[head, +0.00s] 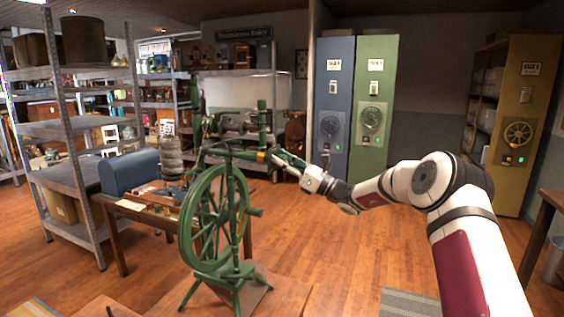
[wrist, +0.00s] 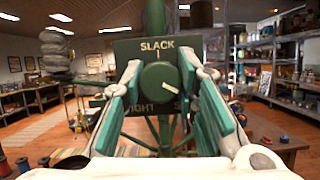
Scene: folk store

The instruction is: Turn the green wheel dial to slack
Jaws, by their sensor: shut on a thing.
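The green spinning wheel (head: 187,229) stands on a low wooden base in the head view. Its green round dial (wrist: 160,80) faces me in the wrist view, on a dark plate marked SLACK at the top, with a tick below the word. TIGHT, partly covered, is at lower left; lettering at lower right is mostly hidden. The white pointer line on the dial points right, well away from SLACK. My gripper (wrist: 161,76) has its fingers on either side of the dial, shut on it. In the head view my gripper (head: 279,158) reaches the wheel's upper right end.
A wooden table (head: 128,209) with a blue box (head: 128,172) stands left of the wheel. Metal shelving (head: 72,130) is further left. Blue (head: 334,100) and green (head: 375,90) cabinets stand behind my arm.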

